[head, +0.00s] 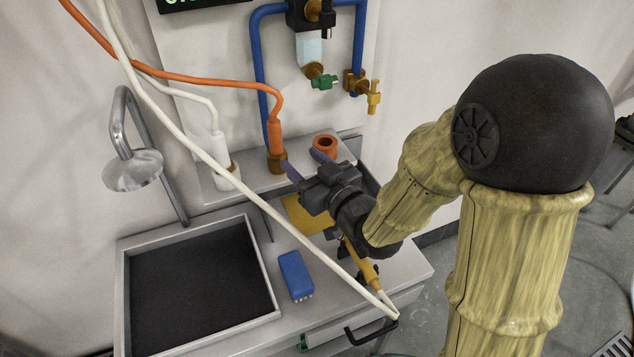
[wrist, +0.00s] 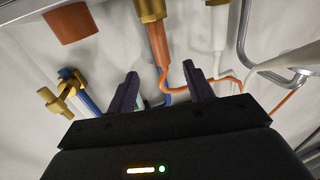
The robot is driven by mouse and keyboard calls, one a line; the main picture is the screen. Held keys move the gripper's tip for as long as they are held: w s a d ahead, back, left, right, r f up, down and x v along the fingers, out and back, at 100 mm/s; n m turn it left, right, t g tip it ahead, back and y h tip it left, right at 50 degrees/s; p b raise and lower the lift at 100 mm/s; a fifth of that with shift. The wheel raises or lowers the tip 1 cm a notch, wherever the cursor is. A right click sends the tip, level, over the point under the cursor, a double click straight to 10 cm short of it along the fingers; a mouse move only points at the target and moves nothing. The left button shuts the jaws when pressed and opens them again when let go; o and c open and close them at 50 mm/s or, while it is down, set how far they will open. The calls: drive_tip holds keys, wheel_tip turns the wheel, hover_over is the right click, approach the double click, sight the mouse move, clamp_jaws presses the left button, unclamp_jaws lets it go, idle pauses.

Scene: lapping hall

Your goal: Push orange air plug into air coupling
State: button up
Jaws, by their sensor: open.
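The orange air plug (head: 275,137), with its orange hose, stands upright on the brass air coupling (head: 277,162) on the back ledge. In the wrist view the plug (wrist: 159,45) meets the brass coupling (wrist: 150,9) end to end; I cannot tell how deep it sits. My gripper (head: 306,164) is open and empty, just right of the coupling and at about its height in the head view. In the wrist view the plug shows beyond and between the two spread fingers (wrist: 162,90), not touching them.
A white plug (head: 217,147) stands left of the orange one. A white hose (head: 262,207) crosses in front of the bench. A dark-bottomed tray (head: 122,285), a blue block (head: 295,275) and a yellow valve (head: 374,98) are nearby.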

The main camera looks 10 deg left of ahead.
drive_tip(key=b+v, duration=0.3)
drive_tip(key=b, duration=0.5)
drive_tip(key=shift+s+d+f, duration=0.1)
drive_tip(key=shift+s+d, duration=0.15)
drive_tip(key=shift+d, duration=0.05)
drive_tip(key=shift+s, duration=0.15)
idle(0.3)
